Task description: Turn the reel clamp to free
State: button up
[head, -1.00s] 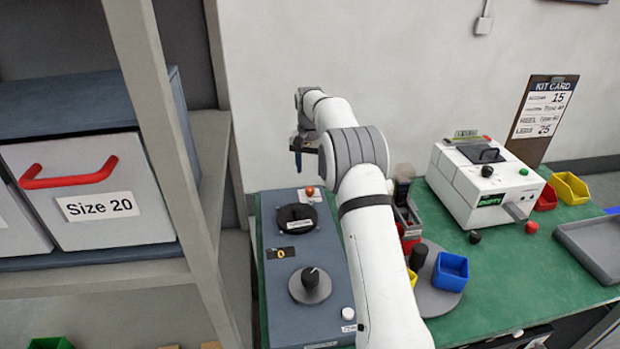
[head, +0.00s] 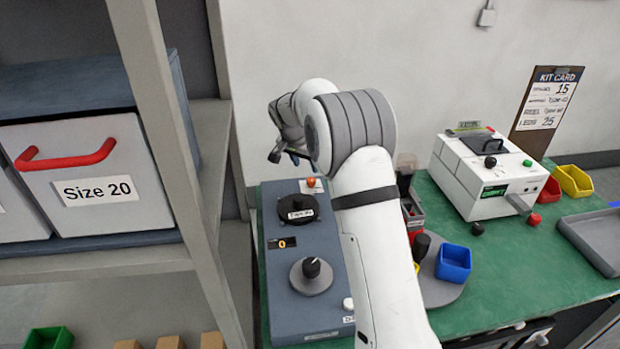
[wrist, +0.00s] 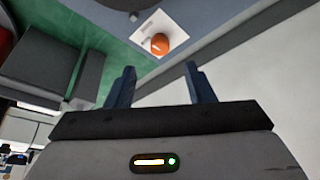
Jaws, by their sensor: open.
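A blue-grey machine (head: 313,263) stands on the green bench. At its far end a small orange knob (head: 311,182) sits on a white plate; this knob also shows in the wrist view (wrist: 159,44). Nearer are a black round reel part (head: 299,209) with a white label and a black knob (head: 311,267) on a grey disc. I cannot read which control is the reel clamp. My gripper (wrist: 160,76) is open and empty, with the orange knob beyond its fingertips in the wrist view. In the head view it hangs above the machine's far end, partly behind my arm.
A shelf post (head: 180,170) and grey bin (head: 80,180) stand close on the left. Right of my arm are a blue bin (head: 453,264) on a round grey tray, a white tester (head: 485,180), and a kit card (head: 546,100). The wall is close behind the bench.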

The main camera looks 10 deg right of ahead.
aim_at(311, 180)
jog(key=p+x, duration=0.1)
jog(key=x, duration=0.6)
jog(key=shift+w+d+f, duration=0.1)
jog(key=shift+f, duration=0.2)
jog(key=shift+c, duration=0.2)
jog(key=c, duration=0.9)
jog(key=shift+f, duration=0.1)
jog(key=shift+c, duration=0.2)
